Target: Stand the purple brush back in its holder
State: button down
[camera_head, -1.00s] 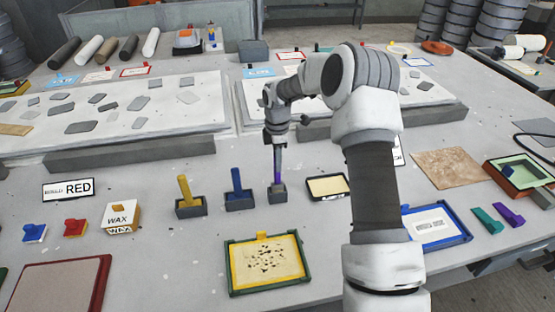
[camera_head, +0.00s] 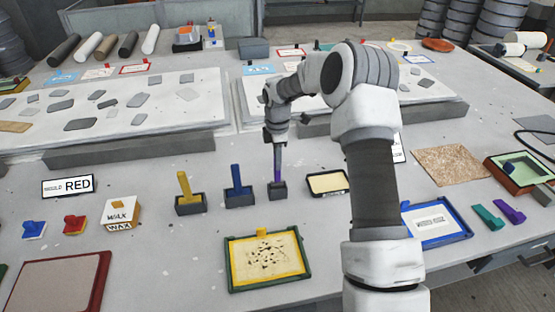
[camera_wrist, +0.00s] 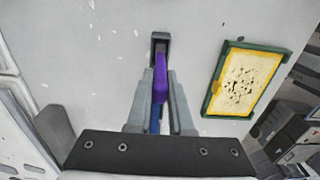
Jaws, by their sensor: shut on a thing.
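The purple brush (camera_head: 278,163) is upright in the head view, its lower end at the grey holder (camera_head: 278,191). My gripper (camera_head: 277,146) is shut on its upper part from above. In the wrist view, my gripper (camera_wrist: 160,88) has a finger on each side of the purple brush (camera_wrist: 160,84), and the grey holder (camera_wrist: 160,37) shows just beyond it. The brush's lower end meets or overlaps the holder's dark opening; how deep it sits I cannot tell.
A blue brush (camera_head: 236,179) and a yellow brush (camera_head: 185,186) stand in similar holders to the left. A small black-rimmed tray (camera_head: 327,195) lies close on the right. A green-framed yellow mould (camera_head: 230,262) lies in front. A wax box (camera_head: 121,213) stands further left.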

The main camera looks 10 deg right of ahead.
jog(key=c, duration=0.7)
grip_release()
jog(key=shift+c, duration=0.2)
jog(key=shift+r, duration=0.1)
notch_tip(320, 180, up, 17)
jog(key=shift+r, duration=0.15)
